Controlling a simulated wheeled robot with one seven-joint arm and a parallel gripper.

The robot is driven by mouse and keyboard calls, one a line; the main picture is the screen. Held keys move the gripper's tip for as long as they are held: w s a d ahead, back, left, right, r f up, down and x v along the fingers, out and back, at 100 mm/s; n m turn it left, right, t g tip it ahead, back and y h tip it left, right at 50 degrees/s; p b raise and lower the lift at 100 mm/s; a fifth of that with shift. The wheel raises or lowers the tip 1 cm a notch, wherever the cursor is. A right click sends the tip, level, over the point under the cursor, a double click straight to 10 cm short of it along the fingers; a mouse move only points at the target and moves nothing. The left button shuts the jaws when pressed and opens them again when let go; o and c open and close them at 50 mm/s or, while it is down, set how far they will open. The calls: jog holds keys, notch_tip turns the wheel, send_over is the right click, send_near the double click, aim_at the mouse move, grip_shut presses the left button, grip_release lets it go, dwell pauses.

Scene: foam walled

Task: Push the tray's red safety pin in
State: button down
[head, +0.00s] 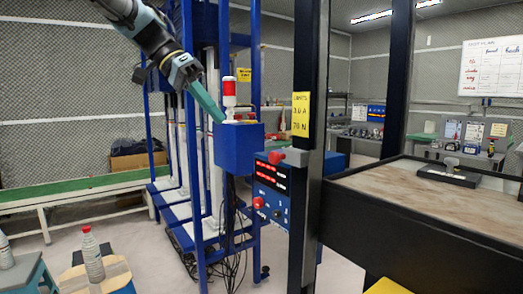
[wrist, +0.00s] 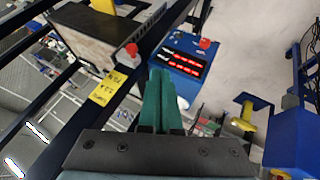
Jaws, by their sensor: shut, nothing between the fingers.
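The tray (head: 400,232) is a wide black-sided one with a brown top at the right of the head view. The red pin (head: 276,157) is a round red knob on a grey body at the tray's near left corner, beside a dark post. In the wrist view the red pin (wrist: 131,49) shows at the corner of the tray (wrist: 88,38), and it stands out from it. My gripper (head: 221,119) is raised to the left of the pin, apart from it. Its teal fingers are shut and empty, and they also show in the wrist view (wrist: 160,75).
A blue control panel (head: 270,192) with red displays and a separate red button (head: 258,203) sits below the pin. A blue box (head: 238,147) bearing a red-and-white cylinder (head: 230,90) stands near my fingers. A yellow label (head: 301,113) is on the dark post.

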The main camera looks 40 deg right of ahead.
jog(key=s+d+f+p, duration=0.2)
jog(key=s+d+f, duration=0.3)
jog(key=s+f, duration=0.2)
jog(key=shift+s+p, duration=0.4)
jog(key=shift+s, duration=0.25)
jog(key=shift+f, duration=0.1)
jog(key=shift+s+a+b, duration=0.15)
jog(key=shift+s+b, duration=0.75)
jog(key=shift+s, duration=1.2)
jog(key=shift+w, duration=0.1)
